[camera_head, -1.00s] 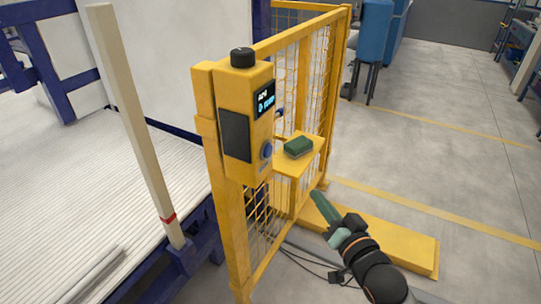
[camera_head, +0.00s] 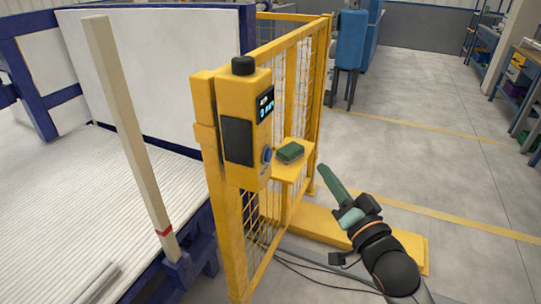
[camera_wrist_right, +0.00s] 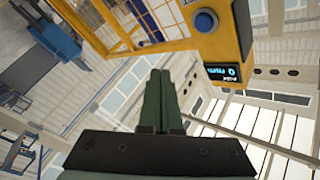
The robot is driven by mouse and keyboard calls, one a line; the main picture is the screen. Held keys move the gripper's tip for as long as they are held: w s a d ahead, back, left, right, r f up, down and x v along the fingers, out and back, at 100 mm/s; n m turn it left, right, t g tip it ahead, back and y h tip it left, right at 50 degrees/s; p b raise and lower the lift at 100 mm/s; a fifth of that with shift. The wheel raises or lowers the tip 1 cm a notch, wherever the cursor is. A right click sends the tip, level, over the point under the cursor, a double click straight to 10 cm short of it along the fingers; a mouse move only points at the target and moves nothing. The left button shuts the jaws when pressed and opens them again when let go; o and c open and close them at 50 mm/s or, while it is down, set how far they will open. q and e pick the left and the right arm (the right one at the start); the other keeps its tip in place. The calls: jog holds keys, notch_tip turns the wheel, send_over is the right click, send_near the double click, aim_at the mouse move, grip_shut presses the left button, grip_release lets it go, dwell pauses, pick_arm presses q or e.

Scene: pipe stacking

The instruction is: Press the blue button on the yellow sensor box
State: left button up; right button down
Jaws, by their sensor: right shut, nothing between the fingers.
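The yellow sensor box (camera_head: 243,125) is fixed to the yellow fence post, with a black knob on top, a dark front panel and a small lit display (camera_head: 265,104). The blue button (camera_head: 267,155) is on its right side face, above a small shelf. In the right wrist view the button (camera_wrist_right: 205,20) is near the top, on the box (camera_wrist_right: 222,45) beside the display. My right gripper (camera_head: 322,169) is to the right of the box, apart from it. Its green fingers (camera_wrist_right: 160,78) are closed together and empty. My left gripper is not in view.
A small shelf (camera_head: 297,172) beside the box holds a green sponge-like block (camera_head: 290,152). A yellow mesh fence (camera_head: 303,85) runs behind. A pale post (camera_head: 127,125) stands left, by a bed of white pipes (camera_head: 75,205). Open floor (camera_head: 420,160) lies right.

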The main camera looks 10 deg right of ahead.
aim_at(268, 155)
jog(key=shift+w+a, duration=0.1)
jog(key=w+a+b, duration=0.1)
jog(key=w+a, duration=0.3)
jog(key=a, duration=0.3)
jog(key=shift+w, duration=0.4)
jog(key=shift+a, duration=0.15)
dwell(1.6)
jog(key=shift+w+a, duration=0.2)
jog(key=shift+a, duration=0.05)
jog(key=shift+w+a, duration=0.25)
jog(key=shift+a, duration=0.1)
dwell(0.7)
dwell(0.3)
jog(key=shift+s+d+p, duration=0.45)
jog(key=shift+d+p, duration=0.05)
jog(key=shift+d, duration=0.2)
